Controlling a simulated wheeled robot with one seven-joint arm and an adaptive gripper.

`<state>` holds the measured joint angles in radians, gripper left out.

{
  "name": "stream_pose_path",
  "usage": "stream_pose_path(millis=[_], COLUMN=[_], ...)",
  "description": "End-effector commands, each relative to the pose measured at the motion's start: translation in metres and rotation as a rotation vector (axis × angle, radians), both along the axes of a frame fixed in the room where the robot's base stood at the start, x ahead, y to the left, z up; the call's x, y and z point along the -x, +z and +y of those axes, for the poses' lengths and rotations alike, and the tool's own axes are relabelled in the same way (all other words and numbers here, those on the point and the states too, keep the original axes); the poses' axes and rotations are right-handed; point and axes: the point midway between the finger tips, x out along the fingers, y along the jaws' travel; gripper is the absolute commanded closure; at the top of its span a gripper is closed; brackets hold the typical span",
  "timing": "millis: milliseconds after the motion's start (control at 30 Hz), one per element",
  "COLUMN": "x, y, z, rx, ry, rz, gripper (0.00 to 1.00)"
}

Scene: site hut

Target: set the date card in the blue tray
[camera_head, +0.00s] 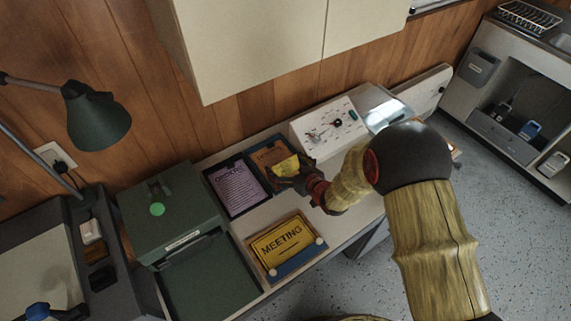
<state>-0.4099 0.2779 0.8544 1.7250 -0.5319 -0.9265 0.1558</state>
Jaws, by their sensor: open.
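My gripper (284,178) is open above the right back tray (262,178), which looks dark blue. An orange card (270,153) lies in that tray. A smaller yellow piece (286,166) shows right beside the fingers; I cannot tell whether they touch it. A purple card headed ORDER (238,190) lies in a dark tray (211,180) to the left. No lettering for a date is readable, so I cannot tell which card is the date card.
A white control panel (328,125) stands behind my gripper. A cream cabinet (240,45) hangs above. Bare counter (262,218) lies between the trays.

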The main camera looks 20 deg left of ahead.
Motion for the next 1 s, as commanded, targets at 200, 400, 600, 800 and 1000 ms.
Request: stream_pose_path(millis=[200,400,600,800,1000], x=[0.000,0.002,0.020,0.044,0.063], y=[0.000,0.003,0.016,0.032,0.043], z=[0.000,-0.003,-0.024,-0.054,-0.075], rx=[0.000,-0.001,0.000,0.000,0.000], ry=[0.000,-0.001,-0.002,-0.004,-0.002], rz=[0.000,-0.001,0.000,0.001,-0.001], gripper=[0.03,0.03,0.03,0.03,0.03])
